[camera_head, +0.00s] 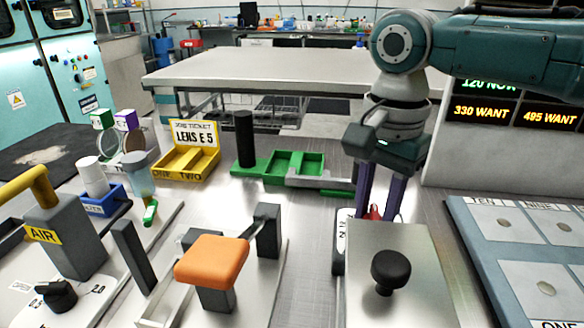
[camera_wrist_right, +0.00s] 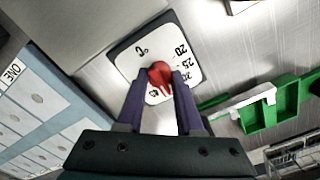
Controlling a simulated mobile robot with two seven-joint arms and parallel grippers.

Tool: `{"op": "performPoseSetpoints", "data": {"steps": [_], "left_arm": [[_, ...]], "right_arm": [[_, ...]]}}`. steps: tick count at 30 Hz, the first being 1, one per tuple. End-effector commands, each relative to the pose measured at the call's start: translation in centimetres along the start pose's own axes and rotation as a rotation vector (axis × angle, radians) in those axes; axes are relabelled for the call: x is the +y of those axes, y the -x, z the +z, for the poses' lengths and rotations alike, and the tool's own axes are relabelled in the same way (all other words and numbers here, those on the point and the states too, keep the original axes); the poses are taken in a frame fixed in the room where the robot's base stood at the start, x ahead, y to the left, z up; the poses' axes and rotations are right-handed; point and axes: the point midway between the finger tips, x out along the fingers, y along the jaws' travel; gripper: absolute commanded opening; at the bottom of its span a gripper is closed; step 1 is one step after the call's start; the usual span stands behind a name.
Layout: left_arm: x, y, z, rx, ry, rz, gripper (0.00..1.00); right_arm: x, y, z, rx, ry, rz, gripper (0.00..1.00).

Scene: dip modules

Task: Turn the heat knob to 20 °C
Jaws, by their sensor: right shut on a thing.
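The heat knob (camera_wrist_right: 160,74) is red and sits on a white dial plate (camera_wrist_right: 128,62) with a dark border. The dial shows "°C" and the marks 20 and 25, with other marks partly hidden. My right gripper (camera_wrist_right: 158,84) is shut on the knob, one purple finger on each side. Which mark the knob points at cannot be told. In the head view my right gripper (camera_head: 379,207) reaches down from the upper right, and only a bit of the red knob (camera_head: 374,212) shows behind a grey block. My left gripper is in neither view.
A grey block with a black knob (camera_head: 390,270) stands just in front of the dial. A green tray (camera_head: 284,180) lies left of the gripper, and an orange-topped press (camera_head: 212,262) stands nearer. A blue-grey panel with labelled plates (camera_head: 490,255) lies at the right.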

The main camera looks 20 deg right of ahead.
Motion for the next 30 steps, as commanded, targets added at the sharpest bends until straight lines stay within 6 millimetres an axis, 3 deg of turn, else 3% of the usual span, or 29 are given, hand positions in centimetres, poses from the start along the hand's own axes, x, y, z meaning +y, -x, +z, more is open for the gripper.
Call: {"op": "performPoseSetpoints", "data": {"steps": [8, 15, 30], "left_arm": [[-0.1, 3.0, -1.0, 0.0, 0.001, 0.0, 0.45], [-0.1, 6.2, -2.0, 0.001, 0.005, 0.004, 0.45], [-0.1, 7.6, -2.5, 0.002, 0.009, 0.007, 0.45]], "right_arm": [[0.1, 0.7, 0.2, -0.006, 0.091, 0.005, 0.0], [0.1, 0.6, 0.2, -0.008, 0.279, 0.005, 0.0], [0.0, 0.1, 0.1, -0.005, 0.755, 0.0, 0.0]]}}
